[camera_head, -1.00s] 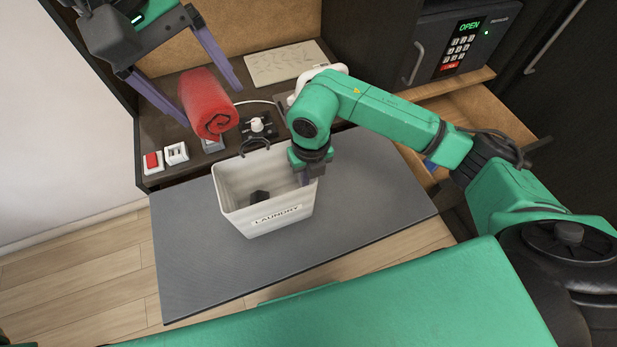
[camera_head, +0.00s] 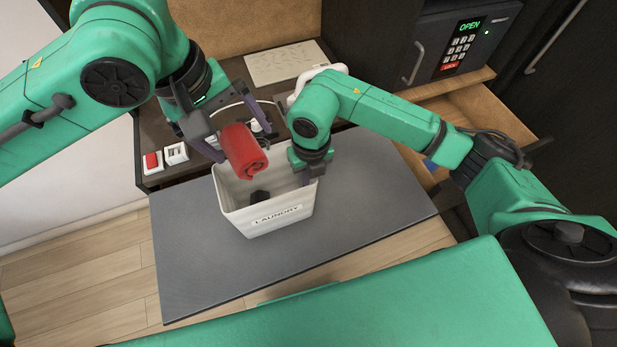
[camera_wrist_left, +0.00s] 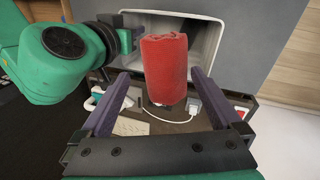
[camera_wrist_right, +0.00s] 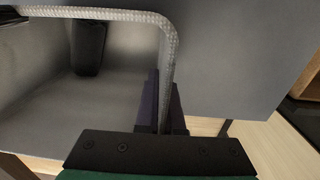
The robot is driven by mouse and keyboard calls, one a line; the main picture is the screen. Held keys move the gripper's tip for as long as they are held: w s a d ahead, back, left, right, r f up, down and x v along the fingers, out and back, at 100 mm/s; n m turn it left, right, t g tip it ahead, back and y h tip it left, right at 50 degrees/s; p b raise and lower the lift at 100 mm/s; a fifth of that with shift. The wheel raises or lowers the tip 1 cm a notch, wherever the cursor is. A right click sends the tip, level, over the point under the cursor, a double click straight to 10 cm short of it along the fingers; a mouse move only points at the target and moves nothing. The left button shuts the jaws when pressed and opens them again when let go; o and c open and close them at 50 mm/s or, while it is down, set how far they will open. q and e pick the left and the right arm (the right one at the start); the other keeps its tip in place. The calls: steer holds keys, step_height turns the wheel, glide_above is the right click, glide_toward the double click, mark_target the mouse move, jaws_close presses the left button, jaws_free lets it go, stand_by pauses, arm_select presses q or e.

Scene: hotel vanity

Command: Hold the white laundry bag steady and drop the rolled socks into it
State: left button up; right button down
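The white laundry bag (camera_head: 240,215), a stiff open-topped bin labelled LAUNDRY, stands upright on the grey mat; it also shows in the left wrist view (camera_wrist_left: 205,20). The left wrist view shows the red roll (camera_wrist_left: 165,70) in front of the bag's opening, with narrow visible gaps beside the fingers. My right gripper (camera_wrist_right: 165,100) is shut on the bag's right rim (camera_wrist_right: 168,60), one finger inside and one outside.
A dark object (camera_head: 260,196) lies inside the bag. Behind are a brown desk with a red switch (camera_head: 152,162), a white socket (camera_head: 176,153) and a pale mat (camera_head: 285,62). A safe (camera_head: 465,45) and open drawer are at right. The grey mat (camera_head: 200,270) is clear in front.

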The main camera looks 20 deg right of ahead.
arm_select(q)
steer(key=v, duration=1.2)
steer(key=shift+a, duration=0.15)
arm_select(e)
steer(key=c, duration=1)
jaws_free()
steer(key=shift+o, duration=0.2)
steer(key=shift+r, duration=0.15)
step_height(320, 180, up, 12)
steer(key=shift+d+f, duration=0.1)
steer(key=shift+d, duration=0.05)
